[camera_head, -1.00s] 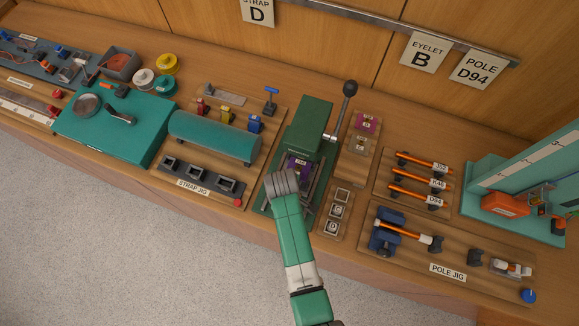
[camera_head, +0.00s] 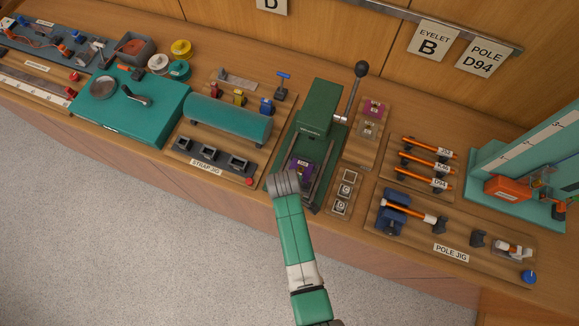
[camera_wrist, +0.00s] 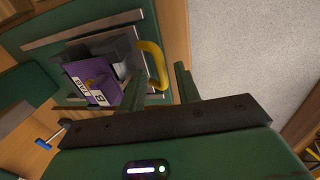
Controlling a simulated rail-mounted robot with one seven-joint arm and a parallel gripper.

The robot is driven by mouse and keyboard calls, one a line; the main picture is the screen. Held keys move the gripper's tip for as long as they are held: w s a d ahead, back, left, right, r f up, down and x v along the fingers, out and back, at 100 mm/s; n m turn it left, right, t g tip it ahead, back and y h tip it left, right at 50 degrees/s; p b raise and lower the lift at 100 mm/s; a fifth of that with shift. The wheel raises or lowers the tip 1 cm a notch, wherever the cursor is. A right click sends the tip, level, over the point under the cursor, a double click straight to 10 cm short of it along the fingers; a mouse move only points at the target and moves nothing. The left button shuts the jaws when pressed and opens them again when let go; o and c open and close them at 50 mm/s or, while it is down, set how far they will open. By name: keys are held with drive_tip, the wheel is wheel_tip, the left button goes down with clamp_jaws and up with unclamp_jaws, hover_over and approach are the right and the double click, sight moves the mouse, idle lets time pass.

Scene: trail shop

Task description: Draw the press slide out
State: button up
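The green press (camera_head: 318,108) stands in the middle of the bench with its lever up at the right. Its slide sticks out at the front, clear of the press head, and carries a purple block (camera_head: 300,170) labelled B. In the wrist view the purple block (camera_wrist: 93,80) sits on the slide beside a dark block. The slide's yellow handle (camera_wrist: 154,52) lies by my fingertips. My gripper (camera_wrist: 168,70) is open, with a clear gap between its fingers. In the head view my gripper (camera_head: 285,176) is at the slide's front end, hiding the handle.
The strap jig (camera_head: 210,160) and teal cylinder (camera_head: 228,118) stand left of the press. A tray of lettered blocks (camera_head: 343,192) is close on the right, with the pole jig (camera_head: 452,253) beyond it. The floor (camera_head: 140,230) in front is clear.

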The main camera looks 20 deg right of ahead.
wheel_tip(320, 180, up, 8)
drive_tip(key=a, duration=0.1)
drive_tip(key=shift+s+f, duration=0.25)
drive_tip(key=shift+s, duration=0.2)
